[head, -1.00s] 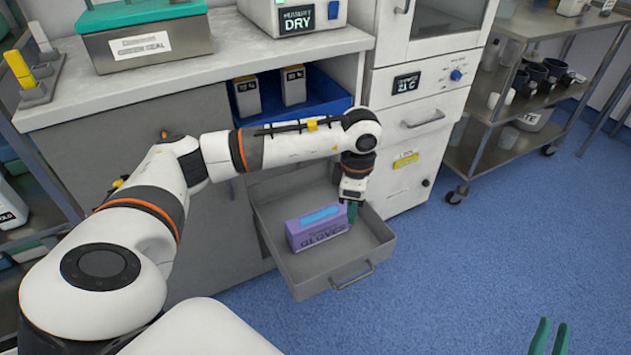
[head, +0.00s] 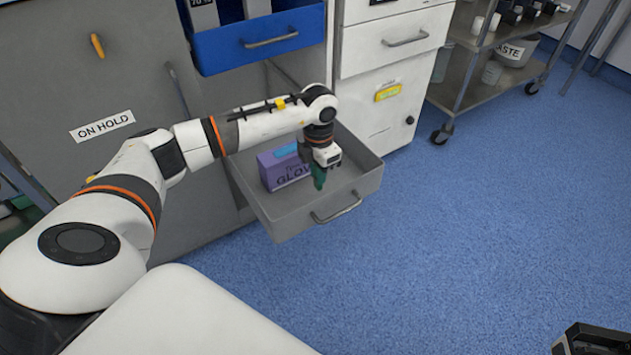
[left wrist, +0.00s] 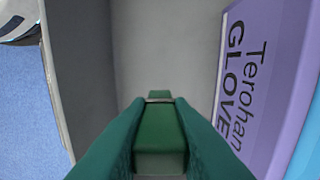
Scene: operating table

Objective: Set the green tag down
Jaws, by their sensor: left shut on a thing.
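The green tag (left wrist: 160,132) is between the green fingers of my left gripper (left wrist: 158,150) in the left wrist view. The gripper is shut on it. In the head view my left gripper (head: 319,178) points down inside the open grey drawer (head: 283,217), beside the glove box; the tag cannot be made out there. In the wrist view the bare drawer floor (left wrist: 165,50) lies beyond the tag. Whether the tag touches the floor cannot be told. Part of my right gripper (head: 592,342) shows at the bottom right corner; its fingertips are out of frame.
A purple glove box (head: 284,172) stands in the drawer, right of the tag in the wrist view (left wrist: 262,75). A blue drawer (head: 262,40) is open above. A cabinet with a yellow label (head: 388,92) stands to the right. Blue floor (head: 450,230) is clear in front.

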